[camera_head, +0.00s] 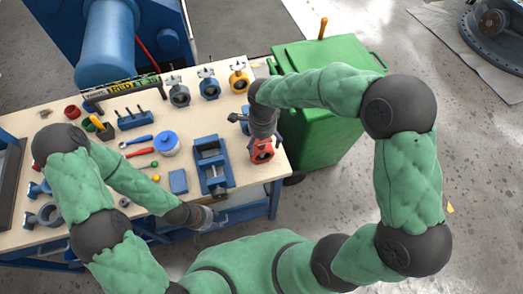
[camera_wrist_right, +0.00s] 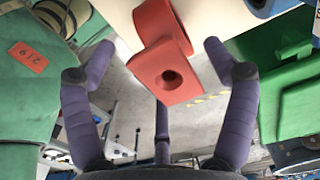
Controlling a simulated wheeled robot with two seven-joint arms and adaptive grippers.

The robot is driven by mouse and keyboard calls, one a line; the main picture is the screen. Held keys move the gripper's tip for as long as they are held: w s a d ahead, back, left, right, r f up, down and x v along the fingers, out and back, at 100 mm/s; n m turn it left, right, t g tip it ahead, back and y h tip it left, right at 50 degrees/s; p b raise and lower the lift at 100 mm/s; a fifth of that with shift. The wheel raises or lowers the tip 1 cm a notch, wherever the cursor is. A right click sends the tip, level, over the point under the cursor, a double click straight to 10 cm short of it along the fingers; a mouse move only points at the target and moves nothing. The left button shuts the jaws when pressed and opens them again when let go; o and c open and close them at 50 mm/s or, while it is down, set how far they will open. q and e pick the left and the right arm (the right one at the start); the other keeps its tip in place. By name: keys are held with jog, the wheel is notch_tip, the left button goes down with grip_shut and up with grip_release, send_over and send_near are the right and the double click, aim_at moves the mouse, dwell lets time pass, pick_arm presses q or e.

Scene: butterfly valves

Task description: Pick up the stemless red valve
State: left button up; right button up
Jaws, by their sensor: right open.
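The stemless red valve (camera_head: 262,151) stands near the right end of the workbench (camera_head: 236,195). It also shows large in the right wrist view (camera_wrist_right: 168,72), with a flat square face and a round hole. My right gripper (camera_head: 263,136) is directly over the valve and partly hides it. In the right wrist view my right gripper (camera_wrist_right: 160,50) is open, its purple fingers spread on either side of the valve with gaps visible. My left gripper (camera_head: 204,217) hangs at the bench's front edge, away from the valve; its fingers are unclear.
A blue vise (camera_head: 212,167) stands just left of the valve. Blue-grey valves (camera_head: 179,95) and a yellow valve (camera_head: 239,82) stand at the back. A blue-lidded pot (camera_head: 166,142) and hand tools lie mid-bench. A green bin (camera_head: 325,150) adjoins the right end.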

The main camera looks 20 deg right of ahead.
jog(key=c, duration=1.6)
jog(key=shift+r, duration=0.1)
grip_shut()
